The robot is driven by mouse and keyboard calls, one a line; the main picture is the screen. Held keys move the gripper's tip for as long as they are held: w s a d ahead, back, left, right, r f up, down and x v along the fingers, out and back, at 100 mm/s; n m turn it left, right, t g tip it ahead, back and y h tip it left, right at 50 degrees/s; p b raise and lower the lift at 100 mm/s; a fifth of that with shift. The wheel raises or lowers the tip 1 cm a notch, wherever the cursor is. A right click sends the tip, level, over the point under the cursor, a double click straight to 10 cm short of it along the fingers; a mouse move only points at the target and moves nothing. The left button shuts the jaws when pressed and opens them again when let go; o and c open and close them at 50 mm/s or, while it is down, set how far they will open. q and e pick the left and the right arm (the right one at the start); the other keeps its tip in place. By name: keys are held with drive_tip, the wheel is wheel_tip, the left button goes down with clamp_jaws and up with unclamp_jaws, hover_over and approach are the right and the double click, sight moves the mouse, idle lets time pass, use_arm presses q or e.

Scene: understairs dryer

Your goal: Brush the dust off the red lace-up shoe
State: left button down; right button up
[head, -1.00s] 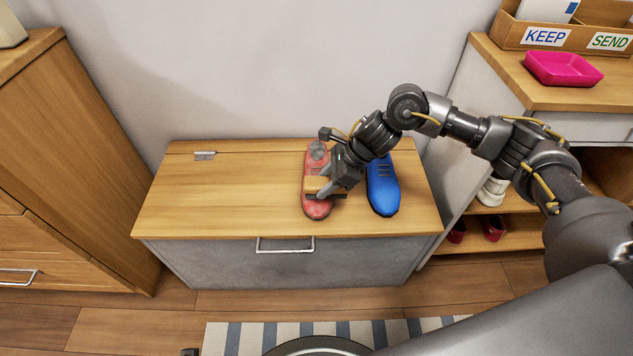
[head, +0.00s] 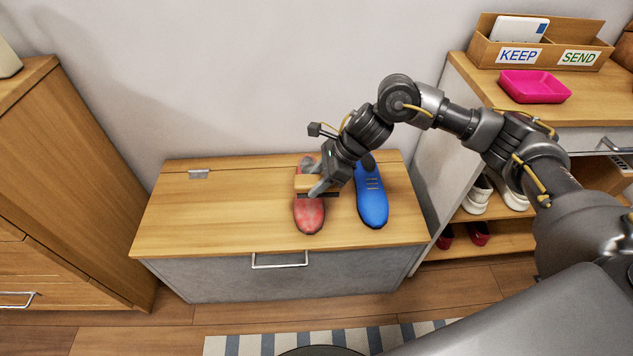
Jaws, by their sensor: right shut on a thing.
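The red shoe (head: 309,217) lies on the wooden bench top, its toe toward the front edge. Greyish, paler patches show on its surface. Whether the brush touches the shoe is hard to tell. The gripper hides part of the shoe's laces and heel end. A blue lace-up shoe (head: 372,205) lies just to the right of the red one. My left gripper is out of view.
The bench (head: 200,222) is clear to the left, with a small metal plate at its back edge. A shelf unit at right holds white shoes (head: 477,197), red shoes, a pink tray (head: 535,86) and a KEEP/SEND box (head: 540,48). A wooden cabinet (head: 60,185) stands at left.

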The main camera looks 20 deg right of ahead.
drive_tip(key=shift+f, duration=0.1)
idle(0.3)
drive_tip(key=f+b, duration=0.1)
drive_tip(key=a+f+b, duration=0.1)
drive_tip(key=f+b, duration=0.3)
drive_tip(key=shift+w+a, duration=0.25)
drive_tip(key=shift+a, duration=0.15)
drive_tip(key=shift+w+a+f+b, duration=0.1)
drive_tip(key=shift+a+f+b, duration=0.15)
drive_tip(key=shift+f+b, duration=0.3)
drive_tip(key=shift+r, duration=0.1)
drive_tip(key=shift+f+b, duration=0.5)
